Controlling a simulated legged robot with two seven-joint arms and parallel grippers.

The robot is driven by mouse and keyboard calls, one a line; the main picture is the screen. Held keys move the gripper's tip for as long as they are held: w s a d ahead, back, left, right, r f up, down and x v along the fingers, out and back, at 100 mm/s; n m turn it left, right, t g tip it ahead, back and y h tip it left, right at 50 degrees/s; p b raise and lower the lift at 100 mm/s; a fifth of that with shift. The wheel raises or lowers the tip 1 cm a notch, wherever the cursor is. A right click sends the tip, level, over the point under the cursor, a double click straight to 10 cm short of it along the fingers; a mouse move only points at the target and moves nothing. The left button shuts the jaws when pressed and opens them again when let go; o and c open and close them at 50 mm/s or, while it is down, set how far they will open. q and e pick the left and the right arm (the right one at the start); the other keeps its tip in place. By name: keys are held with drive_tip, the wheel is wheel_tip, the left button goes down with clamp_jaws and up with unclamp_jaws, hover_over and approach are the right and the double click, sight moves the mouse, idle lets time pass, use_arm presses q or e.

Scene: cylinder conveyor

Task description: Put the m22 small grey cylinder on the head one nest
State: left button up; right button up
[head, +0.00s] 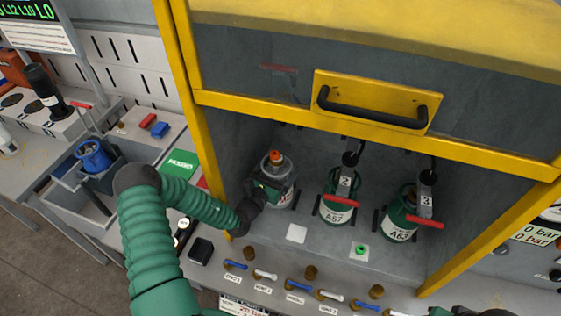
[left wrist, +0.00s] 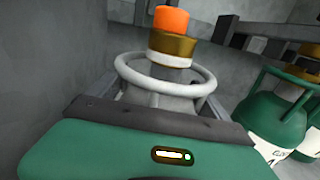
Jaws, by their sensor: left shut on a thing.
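A small grey cylinder (head: 280,172) with an orange cap stands upright at the left end inside the yellow-framed cabinet. My left gripper (head: 262,196) reaches in from the left and is shut on it at its side. In the left wrist view the cylinder's grey ring collar (left wrist: 165,82), brass valve and orange cap (left wrist: 171,20) rise just beyond the gripper (left wrist: 160,115). The fingers' contact is partly hidden, and I cannot tell whether the cylinder's base touches the floor.
Two green cylinders stand right of it under heads 2 (head: 338,204) and 3 (head: 402,219), with red handles. A raised yellow door with a black handle (head: 372,108) hangs above. Valve levers (head: 298,285) line the front edge. A blue item (head: 92,157) sits in a bin at left.

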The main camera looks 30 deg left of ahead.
sight(272, 179)
use_arm(q)
drive_tip(key=shift+s+a, duration=0.1)
drive_tip(key=o, duration=1.6)
drive_tip(key=shift+s, duration=0.15)
drive_tip(key=shift+o, duration=1.2)
drive_tip(key=shift+d, duration=0.35)
drive_tip(key=s, duration=0.7)
drive_tip(key=shift+b, duration=0.35)
drive_tip(key=shift+s, duration=0.25)
drive_tip(key=shift+w, duration=0.1)
